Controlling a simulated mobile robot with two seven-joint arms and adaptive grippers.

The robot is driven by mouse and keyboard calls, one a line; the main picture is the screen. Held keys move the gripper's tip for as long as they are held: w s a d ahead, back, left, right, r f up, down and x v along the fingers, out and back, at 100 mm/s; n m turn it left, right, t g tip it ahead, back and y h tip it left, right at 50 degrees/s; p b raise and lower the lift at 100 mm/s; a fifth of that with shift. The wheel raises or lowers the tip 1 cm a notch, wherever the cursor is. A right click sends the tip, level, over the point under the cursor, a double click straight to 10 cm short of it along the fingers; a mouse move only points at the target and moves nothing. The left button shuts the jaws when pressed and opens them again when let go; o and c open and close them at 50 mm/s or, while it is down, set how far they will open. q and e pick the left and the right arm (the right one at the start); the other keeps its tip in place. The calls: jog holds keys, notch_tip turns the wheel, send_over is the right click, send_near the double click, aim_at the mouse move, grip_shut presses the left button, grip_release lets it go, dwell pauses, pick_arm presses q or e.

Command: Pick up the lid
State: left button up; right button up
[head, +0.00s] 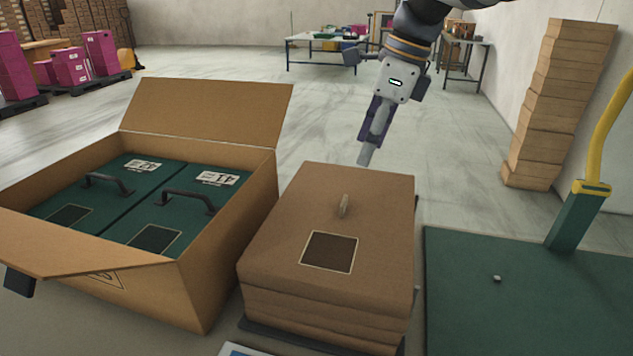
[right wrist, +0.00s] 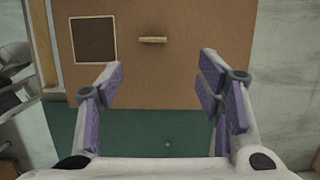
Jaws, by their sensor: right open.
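The brown lid (head: 295,205) lies flat on top of a stack of similar brown pieces. It has a small light handle (head: 343,206) in its middle and a dark square panel in front of that. My right gripper (head: 367,152) points down above the far edge of the stack. In the right wrist view, the open jaws (right wrist: 160,72) have nothing between them. The lid (right wrist: 205,45) fills the upper part of that view, with its handle (right wrist: 153,39) ahead of the fingertips, apart from them. My left gripper is not in view.
An open cardboard box (head: 235,245) with two green handled boxes (head: 125,222) stands left of the stack. A green surface (head: 530,300) with a post (head: 578,218) is at the right. A tall carton stack (head: 555,110) stands behind right.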

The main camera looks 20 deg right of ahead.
aim_at(345, 200)
jog(key=x, duration=0.7)
jog(key=a+x, duration=0.1)
jog(key=x, duration=0.3)
jog(key=shift+s+f, duration=0.3)
jog(key=shift+s, duration=0.05)
jog(key=c, duration=1.3)
